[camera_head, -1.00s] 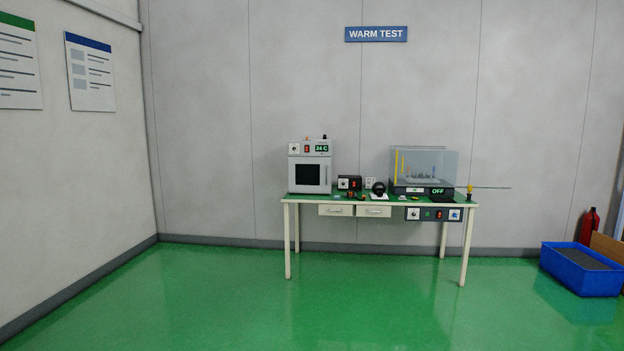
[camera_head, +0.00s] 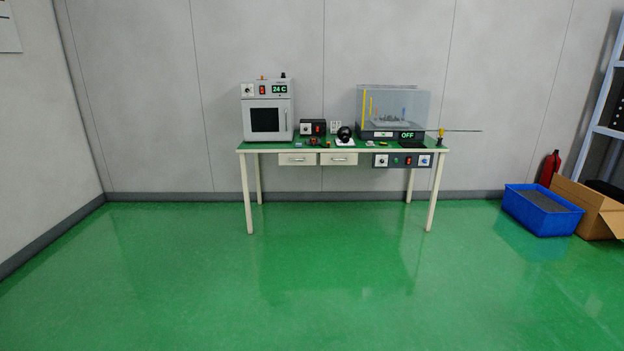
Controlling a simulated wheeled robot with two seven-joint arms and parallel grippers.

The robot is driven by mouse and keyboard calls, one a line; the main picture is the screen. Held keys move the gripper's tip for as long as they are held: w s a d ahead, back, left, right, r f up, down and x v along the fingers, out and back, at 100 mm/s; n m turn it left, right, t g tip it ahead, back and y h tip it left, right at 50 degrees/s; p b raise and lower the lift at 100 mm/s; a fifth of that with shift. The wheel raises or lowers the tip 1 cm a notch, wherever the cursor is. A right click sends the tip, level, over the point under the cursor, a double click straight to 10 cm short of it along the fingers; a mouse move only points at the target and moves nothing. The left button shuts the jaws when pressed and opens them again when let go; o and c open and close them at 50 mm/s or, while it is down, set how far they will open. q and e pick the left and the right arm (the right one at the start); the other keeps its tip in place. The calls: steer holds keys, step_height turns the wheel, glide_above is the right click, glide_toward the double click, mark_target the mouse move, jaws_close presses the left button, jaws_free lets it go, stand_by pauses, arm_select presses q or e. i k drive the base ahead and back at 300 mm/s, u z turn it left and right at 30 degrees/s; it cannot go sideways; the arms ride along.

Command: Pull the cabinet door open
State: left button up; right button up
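A small grey-white cabinet (camera_head: 267,134) stands on the left end of a green-topped bench (camera_head: 245,152) against the back wall. Its front door has a dark window (camera_head: 265,120) and looks shut. A thin upright handle (camera_head: 286,121) shows at the door's right side. A panel above the door reads 24 C. The bench is some way off across the floor. Neither of my grippers is in view.
On the bench are a black box (camera_head: 312,127), small items and a clear enclosure (camera_head: 393,106) marked OFF. A thin rod sticks out past the bench's right end. A blue bin (camera_head: 541,222) and a cardboard box (camera_head: 588,208) stand at right. The green floor (camera_head: 320,285) ahead is clear.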

mark_target(263, 120)
steer(key=u, duration=0.15)
steer(key=i, duration=2.25)
steer(key=z, duration=0.2)
steer(key=i, duration=2.25)
steer(key=z, duration=0.3)
